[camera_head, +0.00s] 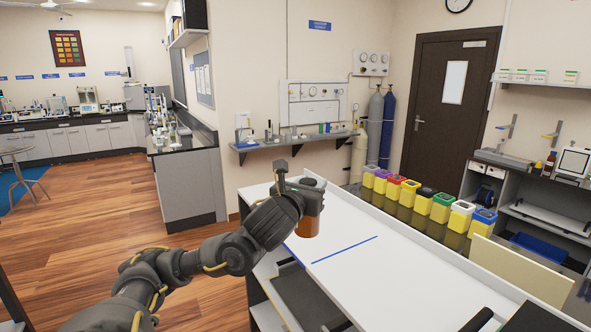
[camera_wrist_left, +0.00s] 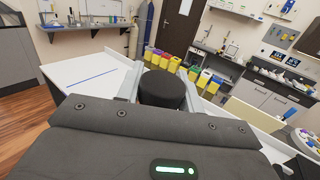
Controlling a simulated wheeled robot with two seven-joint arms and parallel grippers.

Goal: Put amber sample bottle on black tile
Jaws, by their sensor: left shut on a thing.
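The amber sample bottle (camera_head: 308,224) hangs upright in my left gripper (camera_head: 300,187), above the white bench. Its orange-brown lower body shows below the fingers in the head view. In the left wrist view its black cap (camera_wrist_left: 161,90) sits between the two fingers of the left gripper (camera_wrist_left: 162,84), which is shut on it. My right gripper is not in view. I cannot make out a black tile for certain in either view.
The white bench (camera_head: 372,268) has a blue line (camera_head: 345,249) on its clear top. A row of coloured containers (camera_head: 442,207) stands along its far side. A dark panel (camera_head: 308,298) is at the bench's near left edge. Another brown bottle (camera_head: 549,164) stands far right.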

